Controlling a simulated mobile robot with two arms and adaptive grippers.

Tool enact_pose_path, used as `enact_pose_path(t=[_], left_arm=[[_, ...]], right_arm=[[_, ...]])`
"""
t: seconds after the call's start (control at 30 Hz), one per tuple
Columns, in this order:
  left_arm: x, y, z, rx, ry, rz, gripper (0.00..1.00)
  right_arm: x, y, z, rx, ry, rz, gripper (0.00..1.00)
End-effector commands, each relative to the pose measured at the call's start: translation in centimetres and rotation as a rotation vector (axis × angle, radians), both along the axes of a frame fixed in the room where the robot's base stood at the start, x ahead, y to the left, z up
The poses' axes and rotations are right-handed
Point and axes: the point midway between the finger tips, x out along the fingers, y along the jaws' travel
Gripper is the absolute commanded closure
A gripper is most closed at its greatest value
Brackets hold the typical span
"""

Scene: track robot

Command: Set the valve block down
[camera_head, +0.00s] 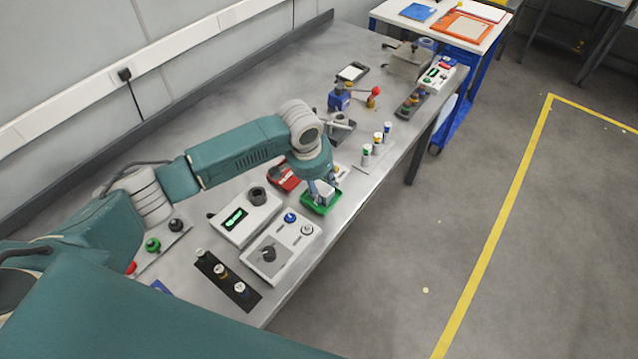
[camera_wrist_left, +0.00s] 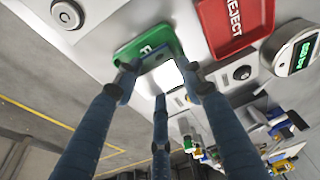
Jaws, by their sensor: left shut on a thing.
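My left gripper (camera_head: 325,183) reaches down over the green tray (camera_head: 319,206) near the front edge of the bench. In the left wrist view its fingers (camera_wrist_left: 162,82) close around a small pale block, the valve block (camera_wrist_left: 169,75), whose upper face looks bright white. The block is over the green tray (camera_wrist_left: 133,50), which has white lettering partly covered by a finger. I cannot tell whether the block touches the tray floor. In the head view the block is mostly hidden by the fingers. My right gripper is not in view.
A red tray (camera_head: 283,178), marked REJECT in the left wrist view (camera_wrist_left: 232,28), lies beside the green one. A grey box with a green display (camera_head: 236,218) and a knob panel (camera_head: 270,252) stand nearer. Small bottles (camera_head: 366,154) stand farther along the bench edge.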

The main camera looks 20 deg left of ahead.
Motion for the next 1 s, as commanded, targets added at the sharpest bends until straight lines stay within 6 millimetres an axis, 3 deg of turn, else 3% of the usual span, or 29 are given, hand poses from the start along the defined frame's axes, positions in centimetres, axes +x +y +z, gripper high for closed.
enact_pose_path(t=[0.13,0.17,0.27,0.67,1.0], left_arm=[[0.1,-0.1,-0.1,-0.002,-0.002,0.0,1.0],[0.0,0.0,-0.2,-0.001,0.0,0.0,0.58],[0.0,0.0,-0.1,0.0,-0.001,0.0,0.41],[0.0,0.0,0.7,-0.001,-0.003,0.0,0.41],[-1.5,0.5,7.2,-0.002,-0.005,0.0,0.41]], right_arm=[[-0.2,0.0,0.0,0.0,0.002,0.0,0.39],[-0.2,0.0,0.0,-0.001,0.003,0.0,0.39],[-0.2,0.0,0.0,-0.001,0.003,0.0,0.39],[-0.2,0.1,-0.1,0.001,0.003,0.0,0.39],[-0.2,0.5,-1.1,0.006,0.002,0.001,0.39]])
